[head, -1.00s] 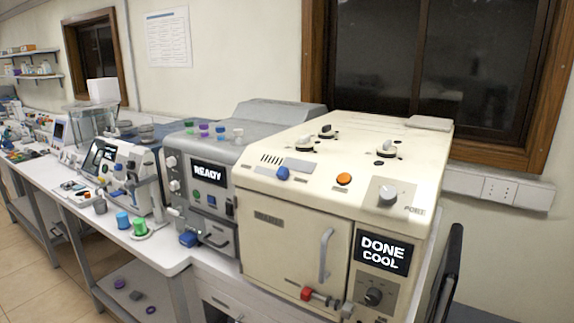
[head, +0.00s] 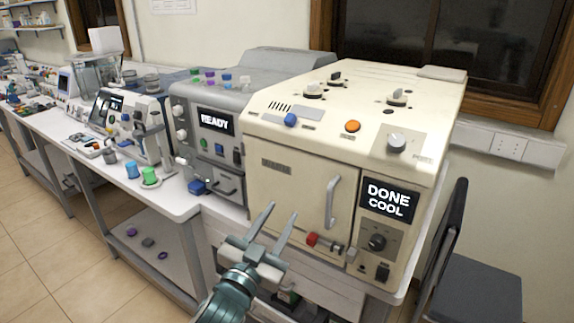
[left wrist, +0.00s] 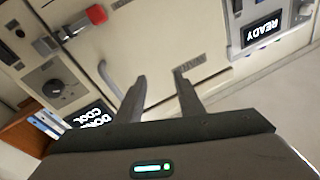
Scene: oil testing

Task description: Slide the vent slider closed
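The cream oven (head: 300,180) stands on the bench, and its display (head: 388,199) reads "DONE COOL". On its top, near the front left, a blue knob (head: 291,120) sits beside a row of dark vent slots (head: 279,106) and a grey plate (head: 309,114). This looks like the vent slider. My left gripper (head: 281,209) is open and empty, in front of the oven door and well below the blue knob. In the left wrist view its fingers (left wrist: 160,77) are spread before the door; the blue knob does not show there. My right gripper is not in view.
The door handle (head: 333,202) and a red-ended latch (head: 313,239) stick out from the oven front. A grey "READY" machine (head: 214,150) stands close on the left. A chair (head: 465,270) is at right.

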